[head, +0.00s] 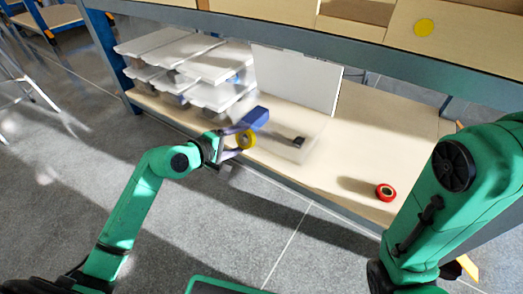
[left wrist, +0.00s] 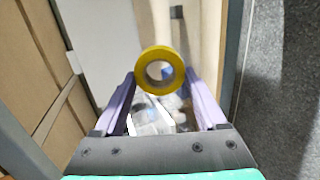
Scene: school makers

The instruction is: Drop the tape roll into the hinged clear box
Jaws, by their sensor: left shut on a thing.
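A yellow tape roll (head: 250,136) is held at the tips of my left gripper (head: 240,140), over the front of the lower shelf. In the left wrist view the yellow roll (left wrist: 143,70) stands between the two purple fingers, its hole facing the camera. The gripper is shut on it. A clear box (head: 283,152) shows faintly on the shelf just right of the gripper, with a small black thing in or behind it. In the left wrist view a see-through shape (left wrist: 148,118), likely this box, shows below the roll, partly hidden by the gripper. My right gripper is out of view.
A red tape roll (head: 386,192) lies on the shelf at right. A blue block (head: 254,118) is close behind my left gripper. White stacked trays (head: 190,62) stand at left and a white panel (head: 297,78) at the back. The upper shelf edge (head: 400,55) overhangs.

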